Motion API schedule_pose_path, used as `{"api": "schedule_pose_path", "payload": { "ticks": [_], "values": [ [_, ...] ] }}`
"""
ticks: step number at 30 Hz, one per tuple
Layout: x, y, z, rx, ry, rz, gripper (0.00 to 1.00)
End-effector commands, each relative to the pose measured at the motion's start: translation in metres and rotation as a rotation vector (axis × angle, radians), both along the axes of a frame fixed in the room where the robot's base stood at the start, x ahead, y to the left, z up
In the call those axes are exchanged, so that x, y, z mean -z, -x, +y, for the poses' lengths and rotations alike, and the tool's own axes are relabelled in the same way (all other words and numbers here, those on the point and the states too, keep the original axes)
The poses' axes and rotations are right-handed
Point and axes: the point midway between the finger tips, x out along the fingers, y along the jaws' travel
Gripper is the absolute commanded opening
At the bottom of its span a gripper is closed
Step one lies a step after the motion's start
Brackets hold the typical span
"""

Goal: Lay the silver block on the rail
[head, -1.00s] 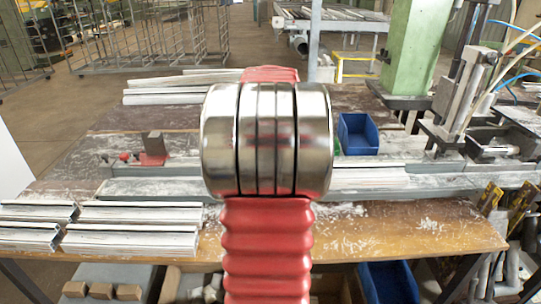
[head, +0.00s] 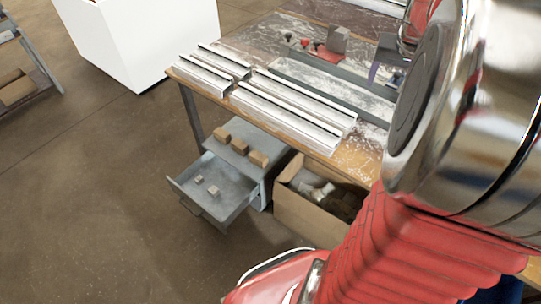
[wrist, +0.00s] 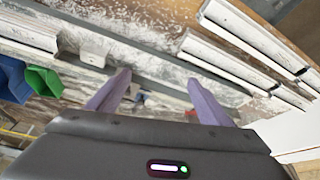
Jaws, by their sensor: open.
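In the wrist view a small pale grey block (wrist: 95,50) sits at the edge of the long grey rail (wrist: 160,66), left of my fingers; I cannot tell whether it rests on the rail or beside it. In the head view the rail (head: 340,88) runs along the bench, its right end hidden by my arm. A darker grey block (head: 339,40) stands by red clamp parts (head: 327,53) behind the rail. I cannot tell which block is the silver one. My gripper (wrist: 160,80) is open above the bench, with nothing held between its purple fingers.
Several aluminium profiles (head: 290,112) lie along the bench's front edge. Blue (wrist: 12,78) and green (wrist: 42,80) bins stand at the left in the wrist view. Below the bench are an open drawer (head: 215,205) and a cardboard box (head: 300,208). A white cabinet (head: 145,40) stands behind.

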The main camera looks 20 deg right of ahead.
Motion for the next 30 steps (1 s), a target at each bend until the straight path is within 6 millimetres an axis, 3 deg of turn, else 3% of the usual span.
{"api": "schedule_pose_path", "payload": {
  "ticks": [1,6,14,21,30],
  "values": [
    [-0.005,-0.007,0.025,-0.043,0.005,-0.004,0.73],
    [-0.012,-0.019,0.098,-0.169,0.011,-0.013,0.73],
    [-0.015,-0.015,0.203,-0.363,0.02,-0.027,0.73],
    [-0.008,0.01,0.286,-0.542,0.026,-0.044,0.73],
    [0.012,0.055,0.364,-0.751,0.03,-0.064,0.73]
  ]
}}
